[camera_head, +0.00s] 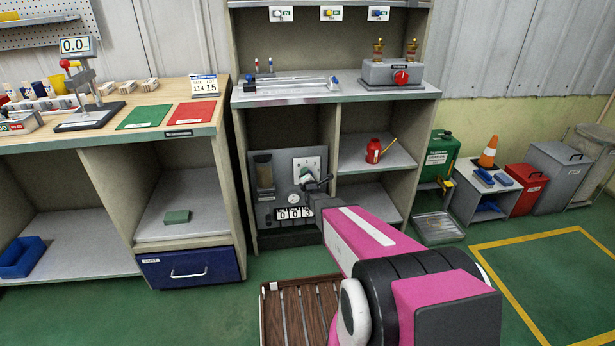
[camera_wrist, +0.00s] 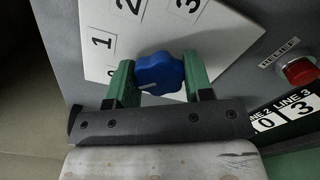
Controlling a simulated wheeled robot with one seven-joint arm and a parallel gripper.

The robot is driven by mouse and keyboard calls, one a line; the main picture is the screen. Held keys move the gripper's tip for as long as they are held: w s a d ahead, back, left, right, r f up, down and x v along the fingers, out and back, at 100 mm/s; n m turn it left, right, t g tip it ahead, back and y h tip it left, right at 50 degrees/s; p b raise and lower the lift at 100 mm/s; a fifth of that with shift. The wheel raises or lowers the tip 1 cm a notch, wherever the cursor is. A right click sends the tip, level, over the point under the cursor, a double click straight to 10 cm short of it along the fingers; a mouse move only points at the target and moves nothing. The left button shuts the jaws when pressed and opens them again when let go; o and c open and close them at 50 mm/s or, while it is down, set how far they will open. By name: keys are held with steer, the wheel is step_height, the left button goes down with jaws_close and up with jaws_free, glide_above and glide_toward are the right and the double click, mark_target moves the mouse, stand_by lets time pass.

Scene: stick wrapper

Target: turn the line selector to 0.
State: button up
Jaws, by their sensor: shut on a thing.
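The line selector is a blue lobed knob (camera_wrist: 160,73) on a white dial plate (camera_wrist: 100,62), which shows tilted in the wrist view. A pale mark on the knob faces the lower left. My gripper (camera_wrist: 159,66) has its green fingers on both sides of the knob and is shut on it. In the head view, the dial plate (camera_head: 318,163) is on a grey panel in the lower shelf bay, with my gripper (camera_head: 311,184) in front of it.
A red button (camera_wrist: 300,71) and a number display (camera_wrist: 285,113) sit right of the knob in the wrist view. The display (camera_head: 294,213) reads 0 0 3 in the head view. Shelf walls flank the panel.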

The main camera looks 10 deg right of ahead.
steer(key=o, duration=0.9)
steer(key=shift+s, duration=0.1)
steer(key=s, duration=1)
steer(key=shift+s, duration=0.35)
